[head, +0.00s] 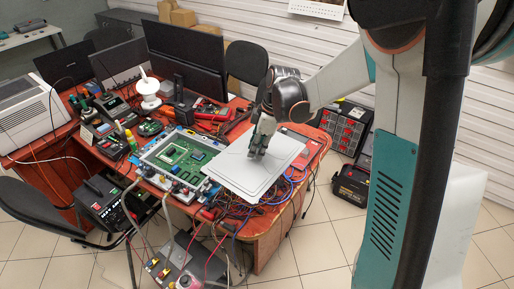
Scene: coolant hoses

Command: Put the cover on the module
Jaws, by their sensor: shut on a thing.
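My gripper (257,153) is shut on the cover (245,179), a flat light grey plate with rounded corners and a lined border. I hold it from above near its far middle part, at the right end of the desk. The module (179,157) is left of the cover, a pale open housing with a green circuit board showing inside. The cover is beside the module, and its left corner is close to the module's right edge. The exact grip contact is too small to tell, and what lies directly under the cover is hidden.
The red-brown desk (268,238) is crowded. Tangled wires (228,220) hang at its front edge, and hoses (133,207) rise by the module's left front. A grey box (188,258) with wires is on the floor.

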